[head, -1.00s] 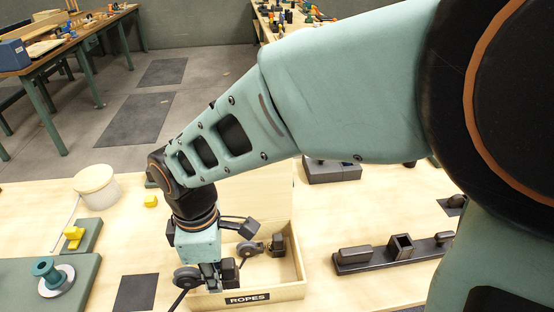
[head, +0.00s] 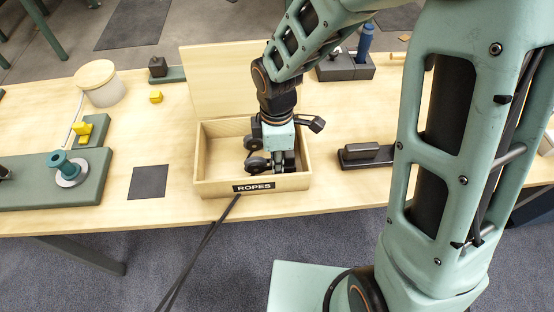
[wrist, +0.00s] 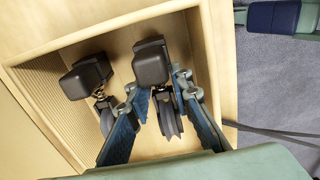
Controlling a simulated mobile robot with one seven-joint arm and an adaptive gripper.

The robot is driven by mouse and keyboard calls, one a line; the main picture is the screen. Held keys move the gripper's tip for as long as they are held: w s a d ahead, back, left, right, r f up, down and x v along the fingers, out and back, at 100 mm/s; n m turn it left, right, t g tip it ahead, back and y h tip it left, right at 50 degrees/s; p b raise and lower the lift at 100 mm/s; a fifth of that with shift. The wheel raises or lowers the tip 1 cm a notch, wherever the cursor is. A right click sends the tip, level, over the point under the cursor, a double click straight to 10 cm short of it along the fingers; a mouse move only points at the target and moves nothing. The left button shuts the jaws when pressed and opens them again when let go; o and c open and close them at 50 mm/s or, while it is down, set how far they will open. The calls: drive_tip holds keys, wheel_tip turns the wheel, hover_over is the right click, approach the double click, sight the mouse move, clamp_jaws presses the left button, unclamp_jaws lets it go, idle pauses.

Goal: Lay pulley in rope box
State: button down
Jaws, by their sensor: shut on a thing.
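The rope box (head: 205,186) is an open wooden tray with a "ROPES" label on its front and a raised lid (head: 215,85) behind. My gripper (head: 285,165) points down inside it. In the wrist view, my gripper (wrist: 160,115) is shut on a pulley with a dark block (wrist: 152,62) and grey wheel (wrist: 170,118); its wheel also shows in the head view (head: 257,165). The held pulley is within the box walls; I cannot tell whether it touches the floor. A second similar pulley (wrist: 88,77) lies beside it in the box. My fingers partly hide both.
A dark square mat (head: 149,182) lies left of the box, and a dark rail with blocks (head: 368,155) lies right. A round lidded tub (head: 100,85) and a green plate with a spool (head: 68,168) are further left.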

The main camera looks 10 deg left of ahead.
drive_tip(key=shift+f, duration=0.5)
drive_tip(key=shift+f, duration=0.2)
drive_tip(key=c, duration=2)
unclamp_jaws()
wheel_tip(320, 180, up, 12)
drive_tip(key=shift+r+p, duration=0.25)
drive_tip(key=shift+p, duration=1)
